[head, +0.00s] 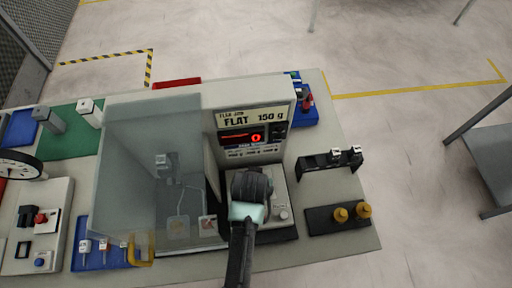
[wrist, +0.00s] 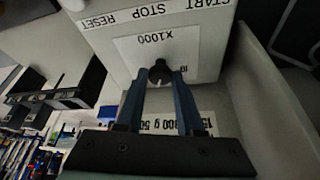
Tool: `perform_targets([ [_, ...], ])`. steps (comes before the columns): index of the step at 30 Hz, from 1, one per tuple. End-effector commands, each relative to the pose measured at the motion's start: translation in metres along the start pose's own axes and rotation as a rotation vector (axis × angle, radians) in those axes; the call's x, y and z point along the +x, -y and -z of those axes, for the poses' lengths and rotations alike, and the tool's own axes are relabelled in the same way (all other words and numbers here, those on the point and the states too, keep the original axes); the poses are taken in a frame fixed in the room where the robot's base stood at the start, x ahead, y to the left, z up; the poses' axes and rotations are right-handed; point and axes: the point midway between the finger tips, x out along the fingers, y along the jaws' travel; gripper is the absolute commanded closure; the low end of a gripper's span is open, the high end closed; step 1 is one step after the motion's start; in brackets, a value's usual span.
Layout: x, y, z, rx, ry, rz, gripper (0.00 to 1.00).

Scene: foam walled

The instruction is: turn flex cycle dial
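The flex machine stands in the middle of the bench in the head view, with a label panel (head: 252,117) reading "FLAT 150 g" and a red display showing 0. In the wrist view a small dark dial (wrist: 161,71) sits on a pale plate marked "x1000", which appears to be the cycle dial. My gripper (wrist: 159,84) points at it, with its two fingers apart and the dial showing between their tips. Whether the fingers touch the dial is unclear. In the head view my gripper (head: 251,184) is over the machine's lower front and hides the dial.
A clear walled enclosure (head: 150,150) stands just left of my gripper. A small light knob (head: 283,213) is to its right. A black rack (head: 328,164) and a dark block with two brass knobs (head: 324,220) lie further right on the bench.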

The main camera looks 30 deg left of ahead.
Motion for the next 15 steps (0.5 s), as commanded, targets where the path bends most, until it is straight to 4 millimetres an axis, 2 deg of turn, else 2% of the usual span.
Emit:
perform_targets([
  [1, -0.0001, 0.0000, 0.0001, 0.000, 0.000, 0.000, 0.93],
  [3, -0.0002, 0.0000, 0.0001, 0.000, 0.000, 0.000, 1.00],
  [15, -0.0011, -0.0008, 0.0008, -0.046, 0.000, 0.020, 1.00],
])
